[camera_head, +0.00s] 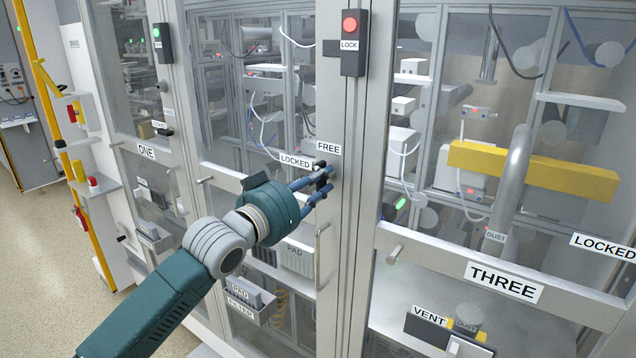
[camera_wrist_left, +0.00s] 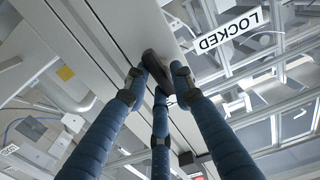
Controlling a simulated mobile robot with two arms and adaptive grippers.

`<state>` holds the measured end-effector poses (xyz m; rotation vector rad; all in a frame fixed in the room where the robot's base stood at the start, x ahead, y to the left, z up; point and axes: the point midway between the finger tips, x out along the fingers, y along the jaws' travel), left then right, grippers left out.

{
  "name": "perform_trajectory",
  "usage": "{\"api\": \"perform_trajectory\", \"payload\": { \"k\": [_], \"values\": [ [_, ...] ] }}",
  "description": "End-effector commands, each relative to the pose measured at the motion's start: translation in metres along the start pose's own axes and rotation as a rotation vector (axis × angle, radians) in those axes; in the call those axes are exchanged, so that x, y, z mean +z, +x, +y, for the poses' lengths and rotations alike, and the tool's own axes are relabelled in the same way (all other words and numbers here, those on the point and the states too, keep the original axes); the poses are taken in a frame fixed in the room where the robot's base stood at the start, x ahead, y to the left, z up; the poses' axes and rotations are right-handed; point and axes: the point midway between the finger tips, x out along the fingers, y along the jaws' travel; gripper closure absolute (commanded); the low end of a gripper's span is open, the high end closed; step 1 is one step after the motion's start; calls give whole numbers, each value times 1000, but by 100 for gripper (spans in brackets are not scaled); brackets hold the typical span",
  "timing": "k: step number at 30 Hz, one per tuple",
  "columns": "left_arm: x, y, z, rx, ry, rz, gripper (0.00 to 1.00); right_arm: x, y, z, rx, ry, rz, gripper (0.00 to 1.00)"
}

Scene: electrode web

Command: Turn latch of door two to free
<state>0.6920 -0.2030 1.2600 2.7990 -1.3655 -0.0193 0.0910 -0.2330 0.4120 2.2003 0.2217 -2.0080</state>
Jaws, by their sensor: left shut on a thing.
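My left gripper (camera_head: 324,184) reaches in from the left to the frame at the right edge of the middle door (camera_head: 213,176), between the doors labelled ONE and THREE. Its blue fingers are closed around a small dark latch (camera_head: 322,172), just below the FREE label (camera_head: 328,148) and to the right of the LOCKED label (camera_head: 296,161). In the left wrist view, the dark latch handle (camera_wrist_left: 157,67) lies between the three fingertips, and the LOCKED label (camera_wrist_left: 226,30) appears upside down. The fingers partly cover the latch, so its exact angle is hard to tell. My right gripper is not in view.
A LOCK box with a red light (camera_head: 350,42) is on the frame above. A vertical door handle (camera_head: 318,258) stands below the latch. Door three's LOCKED label (camera_head: 603,247) is at the right. Open floor (camera_head: 45,260) lies at the left.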

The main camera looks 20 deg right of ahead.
Motion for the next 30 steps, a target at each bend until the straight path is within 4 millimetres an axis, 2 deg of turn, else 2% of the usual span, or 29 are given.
{"api": "perform_trajectory", "payload": {
  "k": [19,20,21,30],
  "values": [
    [0,0,2,3,48,0,100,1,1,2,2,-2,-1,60],
    [0,0,2,3,47,0,70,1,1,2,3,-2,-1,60],
    [0,0,2,3,47,0,62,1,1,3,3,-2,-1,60],
    [1,-1,1,1,45,-1,61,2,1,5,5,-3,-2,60]
  ]
}}
